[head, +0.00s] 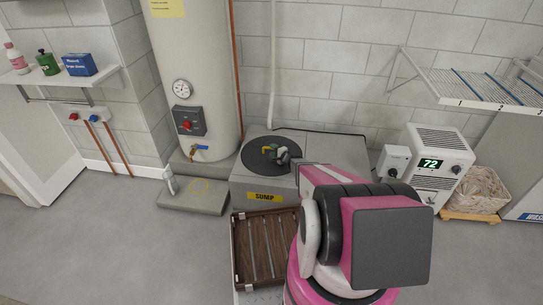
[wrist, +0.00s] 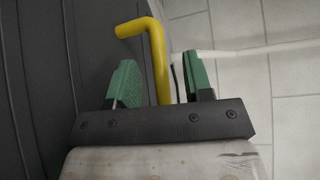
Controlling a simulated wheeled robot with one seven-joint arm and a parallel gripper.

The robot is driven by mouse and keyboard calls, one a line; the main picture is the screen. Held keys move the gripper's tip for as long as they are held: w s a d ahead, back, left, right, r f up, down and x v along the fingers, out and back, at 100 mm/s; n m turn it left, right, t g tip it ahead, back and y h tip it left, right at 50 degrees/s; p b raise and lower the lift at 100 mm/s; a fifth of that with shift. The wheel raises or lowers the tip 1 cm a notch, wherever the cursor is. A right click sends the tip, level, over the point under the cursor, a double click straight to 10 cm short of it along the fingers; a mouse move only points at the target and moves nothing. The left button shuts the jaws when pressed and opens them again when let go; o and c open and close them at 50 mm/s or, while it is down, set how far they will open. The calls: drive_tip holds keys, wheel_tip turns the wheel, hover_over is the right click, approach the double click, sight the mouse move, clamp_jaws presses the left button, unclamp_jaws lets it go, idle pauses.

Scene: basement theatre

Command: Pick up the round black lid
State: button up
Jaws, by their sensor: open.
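The round black lid (head: 256,163) lies flat on top of the grey sump box in the head view. A dark grooved surface, which looks like the lid (wrist: 35,90), fills the left of the wrist view. A bent yellow handle (wrist: 157,60) rises beside it. My gripper (head: 281,155) is over the right part of the lid. In the wrist view my gripper (wrist: 160,75) is open, with a green fingertip on either side of the yellow handle. A gap shows on both sides, and I cannot tell any contact. The gripper hides part of the lid and handle in the head view.
The grey box carries a yellow SUMP label (head: 265,197). A tall water heater (head: 195,60) stands close behind to the left. A brown slatted crate (head: 240,250) is in front. A white dehumidifier (head: 436,160) and a wire shelf (head: 485,88) are on the right. Open floor lies left.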

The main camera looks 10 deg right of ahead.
drive_tip(key=shift+x, duration=1.05)
clamp_jaws()
drive_tip(key=shift+r, duration=0.1)
idle(0.4)
